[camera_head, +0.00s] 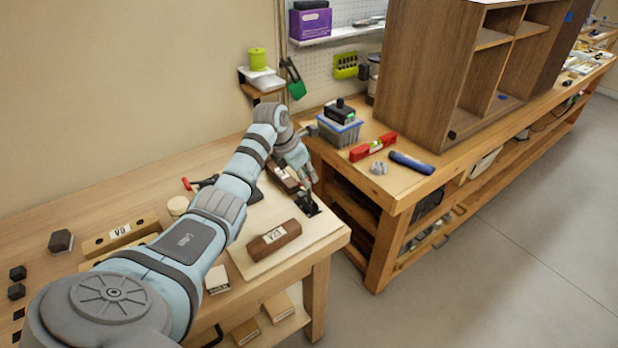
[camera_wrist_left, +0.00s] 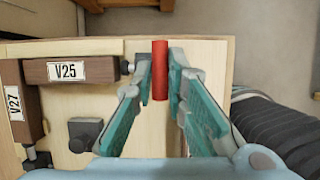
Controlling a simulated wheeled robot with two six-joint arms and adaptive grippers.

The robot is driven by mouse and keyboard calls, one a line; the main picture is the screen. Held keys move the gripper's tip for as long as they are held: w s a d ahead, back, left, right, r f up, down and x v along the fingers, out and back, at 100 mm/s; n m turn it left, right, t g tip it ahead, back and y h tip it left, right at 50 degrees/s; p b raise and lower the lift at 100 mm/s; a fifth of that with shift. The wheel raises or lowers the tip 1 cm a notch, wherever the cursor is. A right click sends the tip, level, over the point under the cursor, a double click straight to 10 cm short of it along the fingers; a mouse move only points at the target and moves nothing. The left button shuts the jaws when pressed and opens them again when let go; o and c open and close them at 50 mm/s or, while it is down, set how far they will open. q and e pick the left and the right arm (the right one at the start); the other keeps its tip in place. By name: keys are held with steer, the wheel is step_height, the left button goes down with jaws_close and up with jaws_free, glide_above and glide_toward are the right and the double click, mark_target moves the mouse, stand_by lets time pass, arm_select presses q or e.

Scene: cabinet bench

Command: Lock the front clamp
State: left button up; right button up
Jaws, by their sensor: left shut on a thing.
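My left gripper (camera_wrist_left: 163,75) is shut on a red handle (camera_wrist_left: 160,72), which stands between its two teal fingertips in the left wrist view. In the head view the same gripper (camera_head: 308,180) is at the far right corner of the light wooden board (camera_head: 262,262), just above a black clamp (camera_head: 307,205). The red handle cannot be made out there. In the wrist view a dark clamp tip (camera_wrist_left: 128,67) is at the right end of the brown block marked V25 (camera_wrist_left: 100,72). The fingers hide much of the clamp body. My right gripper is not in view.
A second brown block marked V27 (camera_wrist_left: 15,100) and a small dark block (camera_wrist_left: 85,133) are on the board. A red-handled tool (camera_head: 187,184) lies by my arm. The neighbouring bench (camera_head: 400,195) holds a red level (camera_head: 373,147) and blue cylinder (camera_head: 411,163).

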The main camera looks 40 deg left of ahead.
arm_select(q)
steer(key=shift+s+d+p, duration=0.15)
steer(key=shift+d+p, duration=0.25)
steer(key=shift+p, duration=0.1)
steer(key=shift+d, duration=0.1)
